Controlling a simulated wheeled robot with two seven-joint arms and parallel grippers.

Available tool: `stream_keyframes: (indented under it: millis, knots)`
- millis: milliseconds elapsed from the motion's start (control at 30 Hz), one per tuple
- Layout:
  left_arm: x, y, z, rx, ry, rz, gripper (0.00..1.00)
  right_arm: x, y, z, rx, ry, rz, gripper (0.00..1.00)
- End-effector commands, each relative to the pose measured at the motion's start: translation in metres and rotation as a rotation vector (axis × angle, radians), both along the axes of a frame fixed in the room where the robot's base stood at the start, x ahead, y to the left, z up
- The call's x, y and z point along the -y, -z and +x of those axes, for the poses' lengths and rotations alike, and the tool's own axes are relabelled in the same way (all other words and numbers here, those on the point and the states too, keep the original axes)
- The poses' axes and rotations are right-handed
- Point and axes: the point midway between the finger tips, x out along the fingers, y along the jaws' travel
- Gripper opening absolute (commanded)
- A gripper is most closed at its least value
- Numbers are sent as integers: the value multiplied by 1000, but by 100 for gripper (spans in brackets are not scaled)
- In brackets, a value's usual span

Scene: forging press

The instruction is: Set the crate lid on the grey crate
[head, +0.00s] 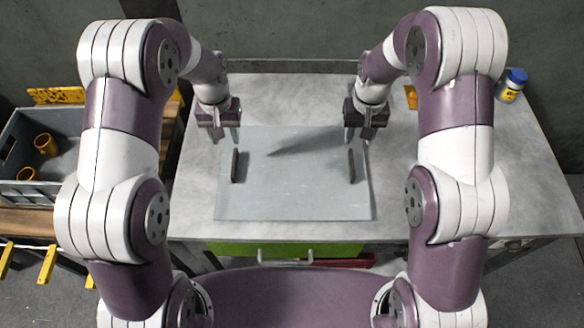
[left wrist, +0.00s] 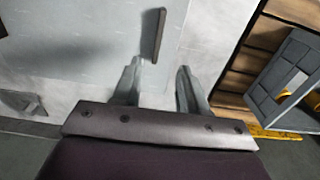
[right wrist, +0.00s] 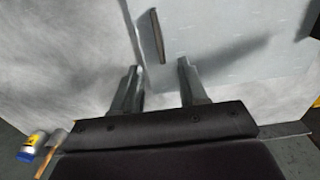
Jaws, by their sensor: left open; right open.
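The crate lid (head: 295,195) is a flat light-grey panel with two dark bar handles, lying flat on the grey table. My left gripper (head: 226,138) is open and empty just behind the left handle (head: 235,166); this handle shows ahead of its fingers in the left wrist view (left wrist: 159,35). My right gripper (head: 357,137) is open and empty just behind the right handle (head: 352,165), also visible in the right wrist view (right wrist: 157,37). The grey crate (head: 20,194) stands on a wooden bench at the left, open on top, with yellow cylindrical parts (head: 45,145) inside.
A white and blue bottle with a yellow label (head: 511,85) stands at the table's back right. The table (head: 450,205) is clear right of the lid. A gap separates the table from the wooden bench (head: 28,222). Yellow bars (head: 47,264) stick out below the bench.

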Motion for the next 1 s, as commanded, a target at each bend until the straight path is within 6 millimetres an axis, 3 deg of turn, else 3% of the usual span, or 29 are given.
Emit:
stream_keyframes:
  millis: [167, 700, 1000]
  knots:
    - [0, 13, -1, -4, 0, 0, 43, 0, 13, -1, -4, 1, 0, 43]
    - [1, 111, 0, -2, 1, 0, 43, 1, 111, -1, -3, 0, 0, 43]
    - [1, 127, 0, 1, 0, 0, 43, 1, 127, 0, 0, 0, 0, 43]
